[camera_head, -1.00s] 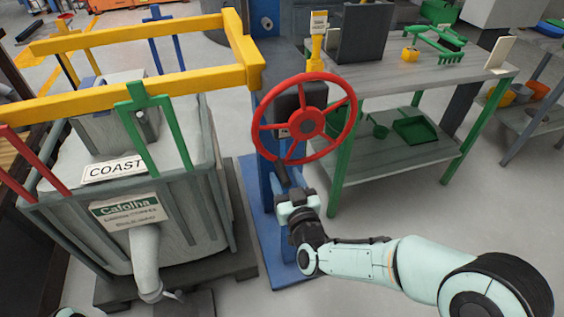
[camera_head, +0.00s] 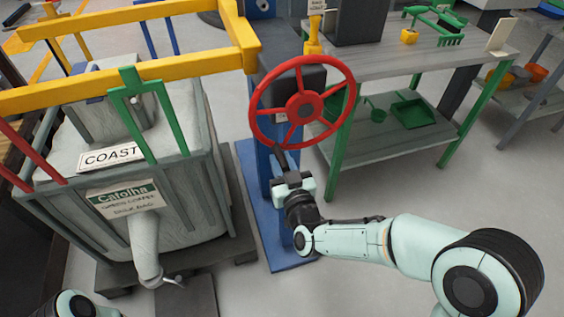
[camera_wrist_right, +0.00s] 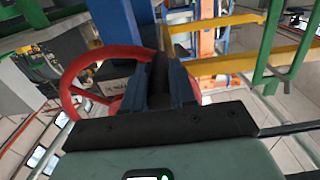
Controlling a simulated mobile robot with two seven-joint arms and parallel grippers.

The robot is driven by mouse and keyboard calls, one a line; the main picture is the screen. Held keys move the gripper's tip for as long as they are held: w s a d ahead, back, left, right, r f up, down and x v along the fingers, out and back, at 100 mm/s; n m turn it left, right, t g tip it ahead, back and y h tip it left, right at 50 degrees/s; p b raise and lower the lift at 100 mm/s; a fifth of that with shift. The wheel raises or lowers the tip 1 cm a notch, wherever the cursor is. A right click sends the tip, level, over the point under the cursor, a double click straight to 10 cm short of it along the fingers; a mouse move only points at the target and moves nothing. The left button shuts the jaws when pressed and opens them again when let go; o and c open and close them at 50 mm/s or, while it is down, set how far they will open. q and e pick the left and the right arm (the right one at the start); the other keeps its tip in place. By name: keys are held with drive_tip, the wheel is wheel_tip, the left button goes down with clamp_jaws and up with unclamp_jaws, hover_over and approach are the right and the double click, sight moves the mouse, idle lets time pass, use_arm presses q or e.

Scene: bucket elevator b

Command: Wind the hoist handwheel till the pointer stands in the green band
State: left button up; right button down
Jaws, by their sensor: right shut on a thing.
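The red hoist handwheel (camera_head: 302,105) stands upright on a blue post (camera_head: 264,200) in the middle of the head view. Its rim and spokes also show at the left of the right wrist view (camera_wrist_right: 72,92). My right gripper (camera_head: 285,168) is at the wheel's lower edge, shut on the wheel's dark handle (camera_wrist_right: 160,72). The fingers stand on both sides of the handle in the wrist view. Part of my left arm shows at the bottom left of the head view, but its gripper is out of the picture. I cannot make out the pointer or green band.
A large bulk bag (camera_head: 185,190) with a spout sits left of the post, under a yellow frame (camera_head: 130,87). A grey bench (camera_head: 420,70) with green legs stands close behind the wheel at right. Floor is clear in front of the bench.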

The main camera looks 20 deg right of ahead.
use_arm(q)
drive_tip(key=shift+w, duration=0.1)
use_arm(e)
drive_tip(key=shift+d+f, duration=0.1)
drive_tip(key=shift+d, duration=0.45)
